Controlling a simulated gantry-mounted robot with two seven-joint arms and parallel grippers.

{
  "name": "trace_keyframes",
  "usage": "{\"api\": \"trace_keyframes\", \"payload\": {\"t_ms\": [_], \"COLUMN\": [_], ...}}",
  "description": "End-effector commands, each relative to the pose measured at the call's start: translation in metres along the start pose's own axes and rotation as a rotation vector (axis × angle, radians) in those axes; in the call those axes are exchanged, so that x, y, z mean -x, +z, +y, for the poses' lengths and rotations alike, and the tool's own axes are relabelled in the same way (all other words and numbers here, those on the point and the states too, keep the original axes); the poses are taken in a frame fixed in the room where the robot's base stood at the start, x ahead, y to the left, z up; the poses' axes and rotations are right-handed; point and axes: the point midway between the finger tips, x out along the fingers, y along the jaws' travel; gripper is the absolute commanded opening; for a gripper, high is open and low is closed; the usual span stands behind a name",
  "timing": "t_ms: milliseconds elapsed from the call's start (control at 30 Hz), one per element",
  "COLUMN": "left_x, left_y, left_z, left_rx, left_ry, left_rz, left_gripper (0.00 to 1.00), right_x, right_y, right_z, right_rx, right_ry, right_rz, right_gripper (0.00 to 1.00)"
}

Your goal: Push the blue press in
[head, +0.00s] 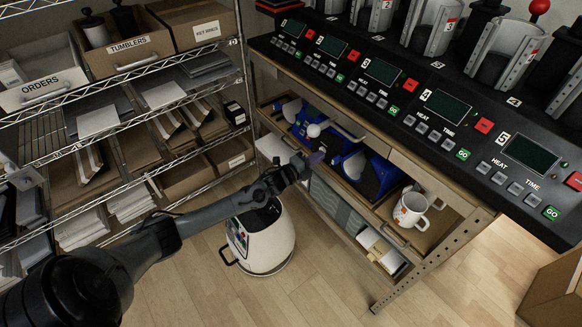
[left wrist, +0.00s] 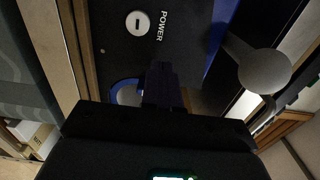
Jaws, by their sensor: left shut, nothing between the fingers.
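The blue press (head: 366,177) sits on the shelf under the bench top. Its blue and dark body shows behind my left gripper, with a pale round knob (head: 314,130) on a lever at its upper left. In the left wrist view the press's dark panel (left wrist: 180,40) has a "POWER" label, and the knob (left wrist: 265,74) is at right. My left gripper (head: 314,160) is shut and empty, close in front of the press. Its fingers (left wrist: 162,85) point at the dark panel; I cannot tell whether they touch. My right gripper is not in view.
A white mug (head: 409,211) stands on the shelf right of the press. A row of heat-press controls (head: 440,105) lines the bench top above. A white canister (head: 262,240) stands on the floor below my left arm. Wire shelving with boxes (head: 120,50) fills the left.

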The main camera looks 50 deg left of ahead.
Motion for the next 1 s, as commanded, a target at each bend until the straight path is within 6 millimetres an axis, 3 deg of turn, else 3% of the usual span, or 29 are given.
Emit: {"api": "trace_keyframes", "payload": {"t_ms": [400,867,1000], "left_x": [0.070,0.102,0.121], "left_y": [0.000,0.000,-0.014], "left_z": [0.000,-0.001,0.015], "left_rx": [-0.002,-0.001,0.047], "left_ry": [-0.001,0.004,0.048], "left_rz": [0.001,0.001,-0.008], "left_gripper": [0.00,0.00,0.00], "right_x": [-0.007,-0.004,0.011], "right_y": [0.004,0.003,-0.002], "right_z": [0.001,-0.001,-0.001], "right_rx": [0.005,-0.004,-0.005], "right_ry": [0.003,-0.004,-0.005], "right_rz": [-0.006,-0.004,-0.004], "right_gripper": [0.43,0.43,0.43]}}
